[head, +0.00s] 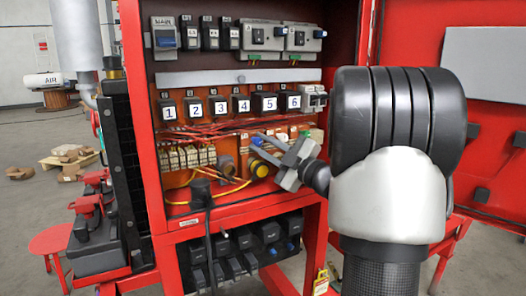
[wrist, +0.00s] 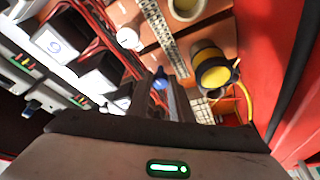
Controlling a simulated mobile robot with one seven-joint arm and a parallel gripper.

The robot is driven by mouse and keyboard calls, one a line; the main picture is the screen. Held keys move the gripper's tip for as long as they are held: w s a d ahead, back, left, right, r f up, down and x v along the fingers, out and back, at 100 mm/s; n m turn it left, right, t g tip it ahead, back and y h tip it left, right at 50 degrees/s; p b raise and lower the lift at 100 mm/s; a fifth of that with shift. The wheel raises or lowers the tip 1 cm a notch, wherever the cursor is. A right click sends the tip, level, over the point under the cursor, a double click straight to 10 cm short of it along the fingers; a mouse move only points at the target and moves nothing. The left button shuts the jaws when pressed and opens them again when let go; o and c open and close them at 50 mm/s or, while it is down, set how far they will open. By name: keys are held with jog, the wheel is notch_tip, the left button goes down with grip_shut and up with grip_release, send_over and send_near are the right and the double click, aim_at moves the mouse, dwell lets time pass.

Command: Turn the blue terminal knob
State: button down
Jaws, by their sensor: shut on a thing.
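The blue terminal knob (head: 257,141) is on the orange back panel of the red cabinet, below the numbered breakers. Only a small part of it shows in the head view. In the wrist view the blue knob (wrist: 160,81) sits between the fingertips. My gripper (head: 256,144) reaches in from the right and is shut on the knob. In the wrist view my gripper (wrist: 160,88) hides the lower part of the knob. The knob's turn angle cannot be told.
A yellow-and-black round fitting (head: 259,169) is just below my gripper; it also shows in the wrist view (wrist: 212,68). Terminal blocks (head: 187,158), red wires (head: 210,131) and a yellow cable (head: 232,190) lie close by. Numbered breakers (head: 242,104) run above. The red cabinet frame (head: 133,110) bounds the left.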

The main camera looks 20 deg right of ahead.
jog(key=shift+f+m+t+b, duration=0.15)
jog(key=shift+m+t+b, duration=0.3)
jog(key=shift+m, duration=0.85)
jog(key=c, duration=1.6)
grip_release()
jog(key=v, duration=1.7)
jog(key=shift+s+a+b, duration=0.15)
jog(key=shift+s+b, duration=0.15)
